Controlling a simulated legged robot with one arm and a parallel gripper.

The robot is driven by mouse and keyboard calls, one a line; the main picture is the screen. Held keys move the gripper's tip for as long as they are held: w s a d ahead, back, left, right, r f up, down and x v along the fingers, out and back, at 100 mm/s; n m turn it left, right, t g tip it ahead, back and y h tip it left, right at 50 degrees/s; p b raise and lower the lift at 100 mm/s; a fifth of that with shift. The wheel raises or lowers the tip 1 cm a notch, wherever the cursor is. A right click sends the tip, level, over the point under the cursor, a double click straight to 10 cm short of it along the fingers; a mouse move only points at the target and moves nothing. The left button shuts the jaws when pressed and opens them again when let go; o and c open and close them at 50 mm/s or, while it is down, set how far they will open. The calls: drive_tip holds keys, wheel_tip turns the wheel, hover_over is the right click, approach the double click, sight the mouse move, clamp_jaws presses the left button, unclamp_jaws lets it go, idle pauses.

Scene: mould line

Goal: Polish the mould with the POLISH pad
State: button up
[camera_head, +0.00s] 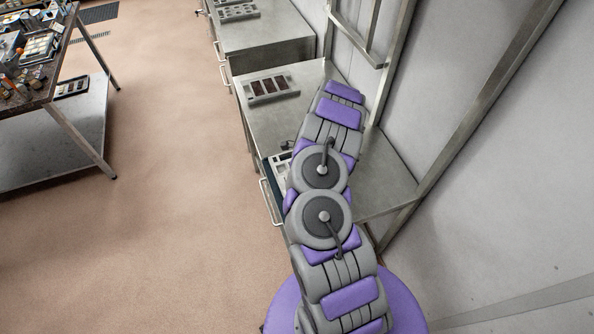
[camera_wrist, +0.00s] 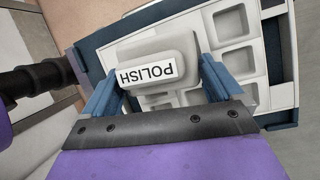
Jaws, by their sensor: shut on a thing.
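The POLISH pad (camera_wrist: 150,58) is a pale grey block with a white label reading POLISH, upside down in the wrist view. My gripper (camera_wrist: 160,80) has its two blue fingers on either side of the pad and is shut on it. Behind the pad in the wrist view is the pale mould (camera_wrist: 257,60) with square recesses, set in a dark blue frame. The pad covers part of it, and I cannot tell whether they touch. In the head view the mould (camera_head: 281,159) shows only partly beside my arm, which hides my gripper and the pad.
A grey tray (camera_head: 268,86) with dark brown bars lies on the metal bench (camera_head: 255,122) beyond. Another tray with recesses (camera_head: 238,12) is on the far bench. A cluttered table (camera_head: 48,100) stands at left. A wall and metal posts are close at right.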

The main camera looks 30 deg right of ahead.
drive_tip(key=shift+s+a+r+p, duration=0.1)
drive_tip(key=shift+s+a+p, duration=0.1)
drive_tip(key=shift+s+p, duration=0.6)
drive_tip(key=shift+s+a+r+p, duration=0.1)
drive_tip(key=shift+s+a+p, duration=0.05)
drive_tip(key=shift+s+p, duration=0.65)
drive_tip(key=shift+s+a+r+p, duration=0.1)
drive_tip(key=shift+s+a+p, duration=0.1)
drive_tip(key=shift+s+p, duration=0.6)
drive_tip(key=shift+w+d+f+b, duration=0.1)
drive_tip(key=shift+w+b, duration=0.3)
drive_tip(key=shift+b, duration=0.15)
drive_tip(key=shift+w+d, duration=0.25)
drive_tip(key=shift+w, duration=0.7)
drive_tip(key=shift+w, duration=0.1)
drive_tip(key=shift+w+d+r+b, duration=0.15)
drive_tip(key=shift+w+b, duration=0.2)
drive_tip(key=shift+w, duration=0.35)
drive_tip(key=shift+w+d+r+b, duration=0.15)
drive_tip(key=shift+w+b, duration=0.15)
drive_tip(key=shift+w, duration=0.35)
drive_tip(key=shift+w+f, duration=0.1)
